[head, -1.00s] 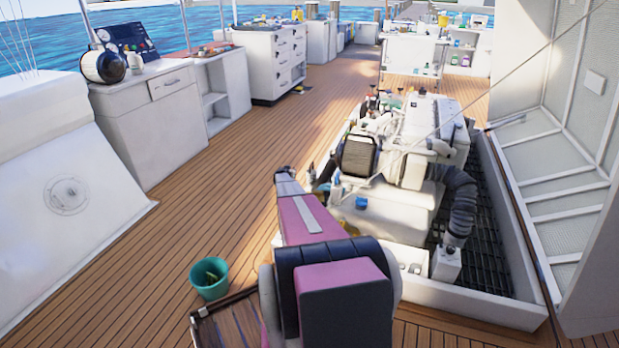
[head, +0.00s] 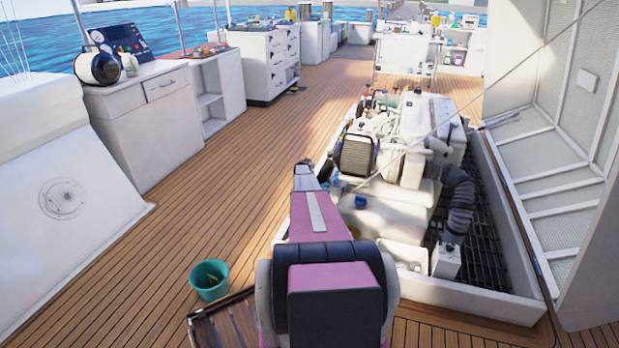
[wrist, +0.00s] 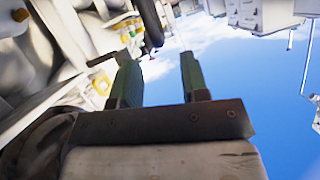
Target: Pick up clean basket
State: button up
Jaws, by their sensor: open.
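No object is plainly marked as the clean basket. The fingers are too small to make out there. The gripper is well away from the bucket, which is not visible in the wrist view.
The engine (head: 405,150) sits in an open hatch with a raised white rim (head: 480,303). A raised hatch cover (head: 560,130) stands at the right. A brown slatted box (head: 228,325) is at the bottom. White cabinets (head: 150,115) line the left. The deck between is clear.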

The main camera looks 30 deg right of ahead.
jog(key=x, duration=0.5)
jog(key=shift+a, duration=0.1)
jog(key=shift+s, duration=0.1)
grip_shut()
